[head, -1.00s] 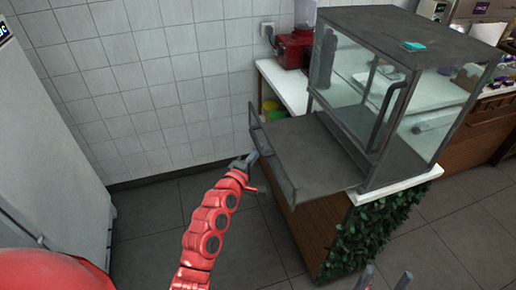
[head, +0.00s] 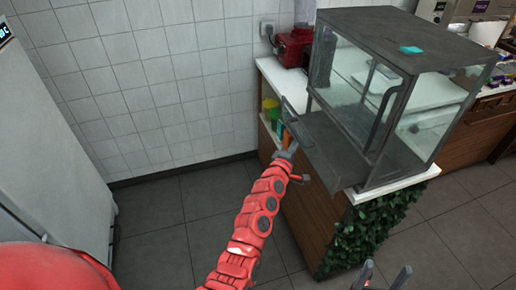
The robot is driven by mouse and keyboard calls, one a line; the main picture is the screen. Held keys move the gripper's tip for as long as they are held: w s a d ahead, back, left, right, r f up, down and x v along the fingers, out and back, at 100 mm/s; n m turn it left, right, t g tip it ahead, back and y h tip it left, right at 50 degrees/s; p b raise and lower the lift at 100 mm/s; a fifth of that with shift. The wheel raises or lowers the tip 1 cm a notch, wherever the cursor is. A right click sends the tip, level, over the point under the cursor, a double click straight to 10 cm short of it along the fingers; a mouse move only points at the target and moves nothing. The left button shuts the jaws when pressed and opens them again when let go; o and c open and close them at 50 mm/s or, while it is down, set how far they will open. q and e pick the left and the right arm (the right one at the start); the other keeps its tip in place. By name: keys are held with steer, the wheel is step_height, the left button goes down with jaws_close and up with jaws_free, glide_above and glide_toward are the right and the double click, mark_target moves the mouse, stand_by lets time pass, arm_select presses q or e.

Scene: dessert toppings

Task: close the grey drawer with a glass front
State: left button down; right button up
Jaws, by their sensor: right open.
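The grey drawer (head: 326,142) juts out to the left from under the glass-fronted display case (head: 385,90). It is partly open, and its flat bottom looks empty. My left gripper (head: 290,147), at the end of the red arm, is at the outer side of the drawer front, near its middle. It appears to touch the front, but I cannot tell whether its fingers are apart. My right gripper (head: 384,278) shows only as two separated fingertips at the bottom edge; it is open, empty and well away from the drawer.
The case stands on a white-topped wooden counter (head: 290,85) with a leafy panel (head: 375,230) at its front. A red appliance (head: 294,47) stands at the back. Small coloured containers (head: 271,110) sit on the counter's side. The tiled floor (head: 170,215) at left is clear.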

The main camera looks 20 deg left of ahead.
mark_target(322, 145)
arm_select(q)
steer(key=w+d, duration=0.2)
steer(key=d, duration=0.1)
steer(key=w+d, duration=0.4)
steer(key=d, duration=0.1)
steer(key=shift+d+b, duration=0.3)
steer(key=shift+b, duration=0.1)
steer(key=shift+d+r, duration=0.1)
